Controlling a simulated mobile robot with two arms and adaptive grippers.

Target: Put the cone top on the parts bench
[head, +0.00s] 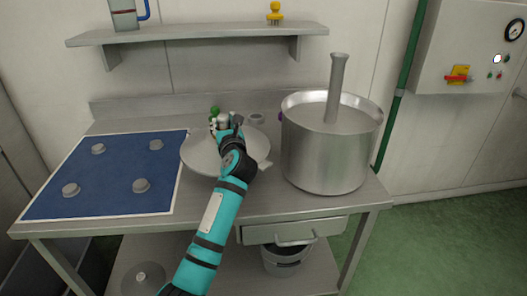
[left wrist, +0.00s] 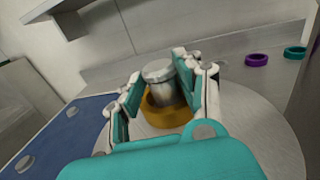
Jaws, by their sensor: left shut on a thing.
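The cone top (head: 198,158) is a wide, shallow silver cone with a metal knob (left wrist: 160,82) rising from an ochre collar (left wrist: 165,112). My left gripper (head: 224,124) is shut on this knob, with a finger on each side of it in the left wrist view (left wrist: 158,80). The cone top shows over the steel parts bench (head: 215,205), right of the blue mat. I cannot tell whether its rim touches the bench. My arm hides part of it. My right gripper is not in view.
A large steel pot (head: 325,155) with an upright post stands on the bench at the right. The blue mat (head: 110,170) bears several grey pegs. A purple ring (left wrist: 257,60) and a teal ring (left wrist: 295,53) lie at the back. A wall shelf (head: 200,34) hangs above.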

